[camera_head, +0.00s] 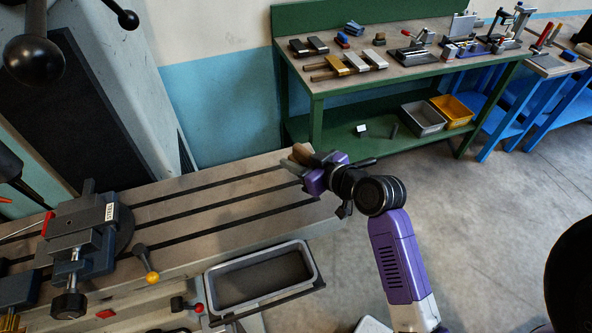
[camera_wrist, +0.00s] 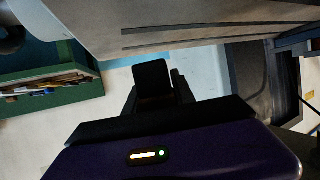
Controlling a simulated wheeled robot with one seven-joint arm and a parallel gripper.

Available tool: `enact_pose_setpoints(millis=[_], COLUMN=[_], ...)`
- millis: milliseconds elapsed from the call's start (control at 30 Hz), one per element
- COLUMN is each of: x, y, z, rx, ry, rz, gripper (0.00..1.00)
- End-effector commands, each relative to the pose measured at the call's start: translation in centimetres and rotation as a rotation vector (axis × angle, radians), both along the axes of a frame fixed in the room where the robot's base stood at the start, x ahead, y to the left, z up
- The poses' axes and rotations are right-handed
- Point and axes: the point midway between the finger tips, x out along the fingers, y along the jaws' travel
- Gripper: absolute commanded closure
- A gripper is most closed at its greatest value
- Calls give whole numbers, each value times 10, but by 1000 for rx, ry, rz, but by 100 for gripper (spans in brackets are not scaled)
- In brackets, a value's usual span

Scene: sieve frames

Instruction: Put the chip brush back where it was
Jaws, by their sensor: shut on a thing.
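My gripper (camera_head: 309,165) is at the right end of the grey slotted machine table (camera_head: 215,185), level with or just above its top; I cannot tell if it touches. It is shut on what looks like the chip brush (camera_head: 301,152), whose brown wooden part shows past the purple jaws. Most of the brush is hidden by the gripper. In the wrist view a dark block (camera_wrist: 152,77) shows between the fingers of my gripper (camera_wrist: 156,98); I cannot tell which part of the brush it is.
A vise (camera_head: 85,245) stands at the table's left. A grey tray (camera_head: 262,278) hangs at its front. A green bench (camera_head: 400,75) at the back holds blocks and fixtures; grey (camera_head: 423,118) and yellow (camera_head: 453,110) bins sit on its shelf.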

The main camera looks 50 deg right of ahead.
Motion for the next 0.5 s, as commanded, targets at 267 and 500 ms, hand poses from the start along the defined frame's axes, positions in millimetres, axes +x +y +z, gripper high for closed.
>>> enact_pose_setpoints(millis=[267,500], x=[-1,0], y=[0,0], z=[-37,-41], rx=[3,0], ry=[1,1], rz=[-1,0], gripper=[100,100])
